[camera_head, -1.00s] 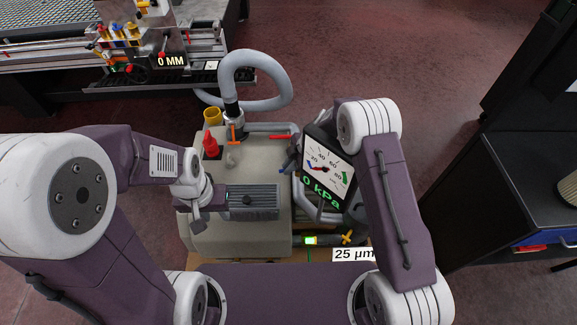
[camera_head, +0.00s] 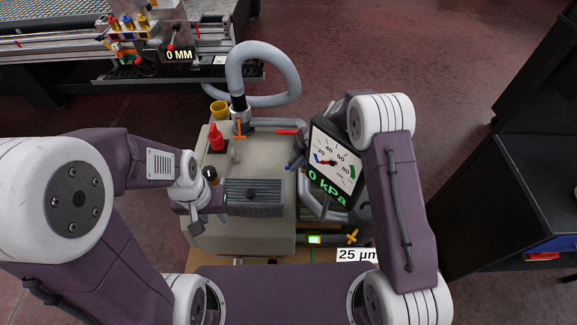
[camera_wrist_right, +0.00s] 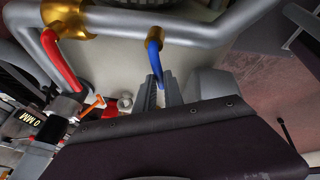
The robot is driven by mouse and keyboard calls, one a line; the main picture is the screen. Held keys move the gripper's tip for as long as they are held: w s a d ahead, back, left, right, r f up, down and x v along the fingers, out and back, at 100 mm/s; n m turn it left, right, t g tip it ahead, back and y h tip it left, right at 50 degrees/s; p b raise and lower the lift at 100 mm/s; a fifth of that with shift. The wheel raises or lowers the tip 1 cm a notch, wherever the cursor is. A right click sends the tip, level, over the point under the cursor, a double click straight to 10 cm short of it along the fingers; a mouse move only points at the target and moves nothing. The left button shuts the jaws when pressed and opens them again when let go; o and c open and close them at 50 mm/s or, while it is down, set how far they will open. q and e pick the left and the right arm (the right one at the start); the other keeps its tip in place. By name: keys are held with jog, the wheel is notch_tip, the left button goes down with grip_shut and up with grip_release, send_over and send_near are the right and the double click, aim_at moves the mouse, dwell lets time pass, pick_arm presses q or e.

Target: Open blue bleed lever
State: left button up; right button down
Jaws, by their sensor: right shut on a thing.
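The blue bleed lever (camera_wrist_right: 154,58) hangs from a grey pipe (camera_wrist_right: 190,28) in the right wrist view. My right gripper (camera_wrist_right: 160,86) is shut on its lower end, with a finger on either side. In the head view a small part of the blue lever (camera_head: 294,162) shows left of the gauge; my right fingers are mostly hidden there behind the gauge and arm. The gauge (camera_head: 335,163) reads 0 kPa. My left gripper (camera_head: 198,220) is over the left side of the beige pump body (camera_head: 225,238), away from the lever; its fingers do not show clearly.
A red lever (camera_wrist_right: 62,62) and an orange handle (camera_wrist_right: 92,106) are near the pipes. A grey hose (camera_head: 285,75) loops behind the pump. A yellow valve handle (camera_head: 350,237) is at the front right. A dark cabinet (camera_head: 500,195) stands at the right.

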jog(key=c, duration=1.5)
grip_release()
jog(key=shift+o, duration=0.2)
jog(key=shift+d, duration=0.1)
jog(key=v, duration=0.9)
